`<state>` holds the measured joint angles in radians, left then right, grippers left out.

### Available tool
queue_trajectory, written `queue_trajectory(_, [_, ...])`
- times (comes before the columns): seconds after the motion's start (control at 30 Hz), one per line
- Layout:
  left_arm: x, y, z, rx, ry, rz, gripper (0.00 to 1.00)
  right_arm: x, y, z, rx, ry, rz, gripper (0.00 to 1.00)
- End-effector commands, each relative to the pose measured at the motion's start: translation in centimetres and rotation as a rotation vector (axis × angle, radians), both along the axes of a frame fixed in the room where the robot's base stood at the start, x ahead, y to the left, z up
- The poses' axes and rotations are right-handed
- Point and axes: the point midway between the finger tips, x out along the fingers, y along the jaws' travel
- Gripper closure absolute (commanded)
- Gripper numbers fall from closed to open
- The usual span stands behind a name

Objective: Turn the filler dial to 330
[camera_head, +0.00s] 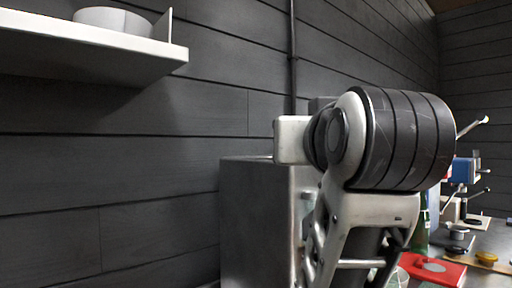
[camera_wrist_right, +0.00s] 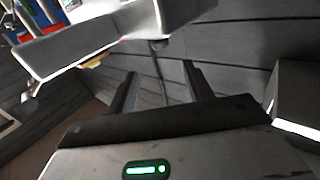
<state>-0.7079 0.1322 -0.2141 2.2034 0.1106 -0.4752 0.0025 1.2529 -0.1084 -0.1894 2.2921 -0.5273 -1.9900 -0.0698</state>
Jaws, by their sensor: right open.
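A grey metal cabinet (camera_head: 250,220) stands against the dark wall in the head view, and it may be the filler. My own arm covers its right part, and I can make out no dial or scale in either view. My right gripper (camera_wrist_right: 162,82) shows in the right wrist view with its two dark fingers apart and nothing between them. A pale grey slab-like part (camera_wrist_right: 85,42) lies beyond the fingers; I cannot tell what it belongs to. My left gripper is in neither view.
A white shelf (camera_head: 90,48) with a pale bowl (camera_head: 113,19) hangs at upper left. On the counter at right are a green bottle (camera_head: 419,236), a red board (camera_head: 434,269) and a blue item (camera_head: 464,170). A grey box edge (camera_wrist_right: 297,105) is right of the gripper.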

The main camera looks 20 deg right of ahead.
Motion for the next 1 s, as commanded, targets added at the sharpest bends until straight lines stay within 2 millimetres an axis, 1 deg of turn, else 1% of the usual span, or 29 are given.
queue_trajectory(0.03, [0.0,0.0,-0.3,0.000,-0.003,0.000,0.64,0.9,-0.5,-0.3,-0.005,0.005,-0.009,0.49])
queue_trajectory(0.07, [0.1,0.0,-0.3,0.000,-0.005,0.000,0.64,1.4,-0.8,-0.3,-0.003,0.005,-0.009,0.49])
queue_trajectory(0.13, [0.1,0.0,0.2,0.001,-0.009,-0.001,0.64,3.0,-1.0,-0.1,0.001,0.009,-0.002,0.49])
queue_trajectory(0.3, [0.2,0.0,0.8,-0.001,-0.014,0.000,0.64,6.5,-2.2,-0.1,0.002,0.008,-0.002,0.49])
queue_trajectory(0.5, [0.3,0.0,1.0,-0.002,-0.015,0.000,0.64,9.7,-3.3,-0.1,0.002,0.006,-0.001,0.49])
queue_trajectory(0.6, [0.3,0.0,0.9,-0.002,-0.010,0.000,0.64,10.7,-3.6,0.0,0.003,0.004,0.000,0.49])
queue_trajectory(0.7, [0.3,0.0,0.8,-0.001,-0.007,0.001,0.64,11.3,-3.8,-0.1,0.003,0.002,0.000,0.49])
queue_trajectory(1.0, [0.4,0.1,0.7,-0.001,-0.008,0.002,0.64,11.5,-3.8,-0.1,0.003,0.001,0.001,0.49])
